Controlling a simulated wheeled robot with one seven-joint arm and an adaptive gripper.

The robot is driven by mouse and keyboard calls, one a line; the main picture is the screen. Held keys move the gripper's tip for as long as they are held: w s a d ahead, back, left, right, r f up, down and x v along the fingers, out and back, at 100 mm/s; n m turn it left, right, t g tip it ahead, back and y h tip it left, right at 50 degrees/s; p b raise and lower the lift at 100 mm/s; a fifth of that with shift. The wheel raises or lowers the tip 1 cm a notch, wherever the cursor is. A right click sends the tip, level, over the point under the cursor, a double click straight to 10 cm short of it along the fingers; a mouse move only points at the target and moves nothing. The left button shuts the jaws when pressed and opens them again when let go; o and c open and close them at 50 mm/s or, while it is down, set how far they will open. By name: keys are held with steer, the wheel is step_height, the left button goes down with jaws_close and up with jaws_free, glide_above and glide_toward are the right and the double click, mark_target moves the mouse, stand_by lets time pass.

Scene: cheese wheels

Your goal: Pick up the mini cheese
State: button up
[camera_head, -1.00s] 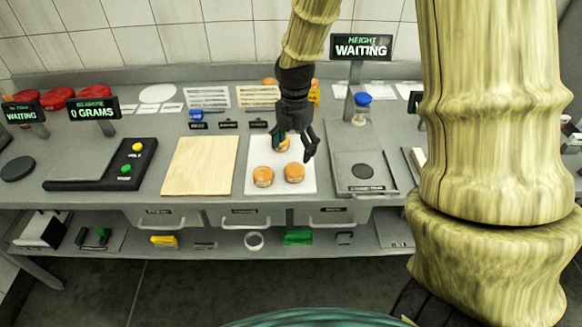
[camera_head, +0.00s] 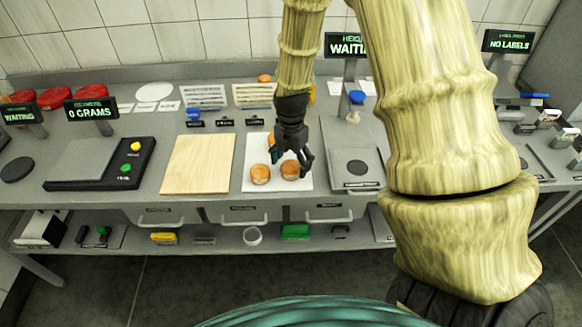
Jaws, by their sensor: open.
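Small round orange-brown mini cheeses sit on a white board (camera_head: 252,186) on the bench. One mini cheese (camera_head: 260,174) is at the front left of the board. Another mini cheese (camera_head: 290,170) is to its right, under my gripper. A third mini cheese (camera_head: 271,140) is behind, partly hidden by my gripper. My gripper (camera_head: 291,163) points down with its fingers apart, at the right front cheese. I cannot tell whether the fingers touch it.
A wooden board (camera_head: 199,165) lies left of the white board. A scale (camera_head: 100,163) with buttons is further left. A height gauge plate (camera_head: 357,158) stands close on the right. Drawers and a lower shelf are below the bench.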

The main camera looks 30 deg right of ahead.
steer(key=shift+f, duration=1.15)
steer(key=c, duration=1.1)
